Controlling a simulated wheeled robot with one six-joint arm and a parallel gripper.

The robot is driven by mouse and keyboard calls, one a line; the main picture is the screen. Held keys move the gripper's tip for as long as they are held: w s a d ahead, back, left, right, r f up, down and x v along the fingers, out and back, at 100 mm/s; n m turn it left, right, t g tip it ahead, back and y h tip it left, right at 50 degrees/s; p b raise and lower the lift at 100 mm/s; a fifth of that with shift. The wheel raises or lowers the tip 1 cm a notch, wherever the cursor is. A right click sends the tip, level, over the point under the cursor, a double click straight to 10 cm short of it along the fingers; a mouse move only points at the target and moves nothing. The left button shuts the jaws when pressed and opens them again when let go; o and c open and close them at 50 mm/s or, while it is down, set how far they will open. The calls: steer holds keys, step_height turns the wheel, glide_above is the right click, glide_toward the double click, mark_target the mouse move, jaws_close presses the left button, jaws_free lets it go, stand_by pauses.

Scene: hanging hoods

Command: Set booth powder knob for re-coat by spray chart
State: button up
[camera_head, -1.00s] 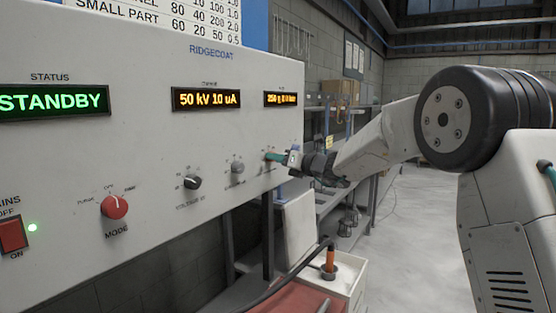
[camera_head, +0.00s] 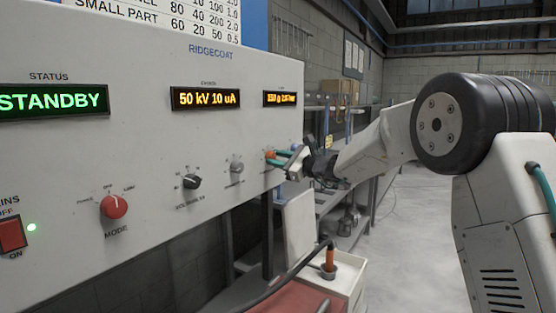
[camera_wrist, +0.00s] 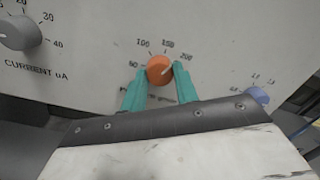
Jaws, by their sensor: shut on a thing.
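The orange powder knob (camera_wrist: 158,70) sits on the panel between my gripper's (camera_wrist: 161,82) teal fingers. Its pale pointer mark aims up and right, near the 150 to 200 side of its scale. In the head view my gripper (camera_head: 277,158) is shut on the orange knob (camera_head: 269,154) at the panel's right edge. The right display (camera_head: 280,99) reads about 150 g, with its bar figure blurred. The spray chart (camera_head: 160,16) is cut off at the top; a "SMALL PART" row shows.
The grey current knob (camera_wrist: 20,33) is left of the powder knob, and a blue knob (camera_wrist: 257,95) is to its right. The status display (camera_head: 54,101) reads STANDBY; the middle display (camera_head: 206,98) reads 50 kV 10 uA. A red mode knob (camera_head: 114,206) is lower left.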

steer(key=n, duration=0.8)
steer(key=shift+d+g+y, duration=0.1)
steer(key=shift+g+y, duration=0.2)
steer(key=shift+g, duration=0.1)
steer(key=n, duration=0.3)
steer(key=shift+n, duration=0.4)
steer(key=shift+n+g, duration=0.4)
steer(key=shift+n, duration=1.5)
steer(key=o, duration=1)
steer(key=shift+c, duration=0.2)
steer(key=v, duration=0.7)
steer(key=shift+s+d, duration=0.2)
steer(key=shift+d, duration=0.1)
